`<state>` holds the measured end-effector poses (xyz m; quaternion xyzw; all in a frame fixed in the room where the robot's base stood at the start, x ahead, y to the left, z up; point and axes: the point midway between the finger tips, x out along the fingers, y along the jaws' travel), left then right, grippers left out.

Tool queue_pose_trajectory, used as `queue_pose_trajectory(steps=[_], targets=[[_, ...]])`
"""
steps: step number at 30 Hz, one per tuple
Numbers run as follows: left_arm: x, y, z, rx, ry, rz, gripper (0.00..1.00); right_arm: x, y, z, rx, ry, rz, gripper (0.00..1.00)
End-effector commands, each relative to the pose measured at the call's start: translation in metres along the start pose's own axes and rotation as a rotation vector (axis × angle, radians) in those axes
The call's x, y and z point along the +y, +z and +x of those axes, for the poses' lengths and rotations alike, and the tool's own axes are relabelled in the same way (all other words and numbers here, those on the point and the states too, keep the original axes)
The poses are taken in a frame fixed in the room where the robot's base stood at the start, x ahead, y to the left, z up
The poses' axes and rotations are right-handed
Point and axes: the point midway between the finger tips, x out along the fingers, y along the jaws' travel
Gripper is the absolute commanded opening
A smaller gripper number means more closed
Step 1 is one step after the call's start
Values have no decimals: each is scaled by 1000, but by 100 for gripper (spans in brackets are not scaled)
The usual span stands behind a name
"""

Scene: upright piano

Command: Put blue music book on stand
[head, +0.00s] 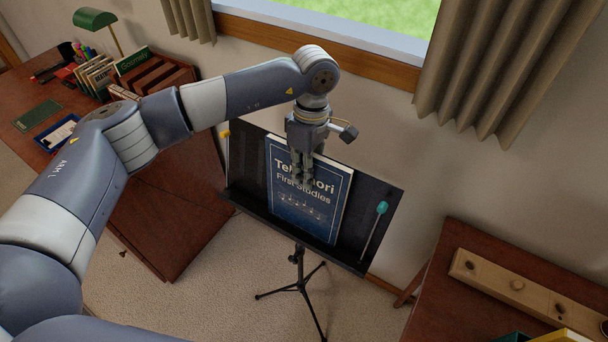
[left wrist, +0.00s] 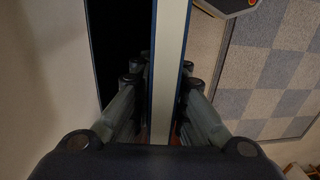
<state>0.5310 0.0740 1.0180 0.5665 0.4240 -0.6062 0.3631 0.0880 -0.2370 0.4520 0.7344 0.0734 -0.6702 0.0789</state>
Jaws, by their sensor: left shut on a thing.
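The blue music book (head: 308,210), with "First Studies" on its cover, stands upright against the black music stand (head: 245,180). Its lower edge is at the stand's ledge; I cannot tell whether it bears on it fully. My left gripper (head: 302,175) reaches down over the book's top and is shut on it, hiding part of the title. In the left wrist view the book (left wrist: 167,70) shows edge-on between the two fingers (left wrist: 160,110), beside the dark stand panel (left wrist: 104,50). My right gripper is not in view.
A teal-headed mallet (head: 381,208) leans on the stand's right part. A desk (head: 170,215) with books and a green lamp (head: 95,20) is at left. A brown table (head: 480,300) with a wooden peg rail (head: 520,285) is at right. Curtains (head: 500,60) hang behind.

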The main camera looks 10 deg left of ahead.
Motion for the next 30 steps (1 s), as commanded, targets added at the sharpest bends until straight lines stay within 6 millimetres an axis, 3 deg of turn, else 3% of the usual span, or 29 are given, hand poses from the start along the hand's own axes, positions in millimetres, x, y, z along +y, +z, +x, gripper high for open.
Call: queue_pose_trajectory(steps=[12,13,15,16,26,30], targets=[[6,0,-2,-1,4,0,0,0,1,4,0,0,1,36],[6,0,-2,-1,4,0,17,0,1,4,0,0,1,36],[6,0,-2,-1,4,0,33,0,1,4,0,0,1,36],[6,0,-2,-1,3,0,36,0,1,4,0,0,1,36],[5,0,-2,0,1,0,36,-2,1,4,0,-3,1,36],[6,0,-14,0,4,0,36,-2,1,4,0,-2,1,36]])
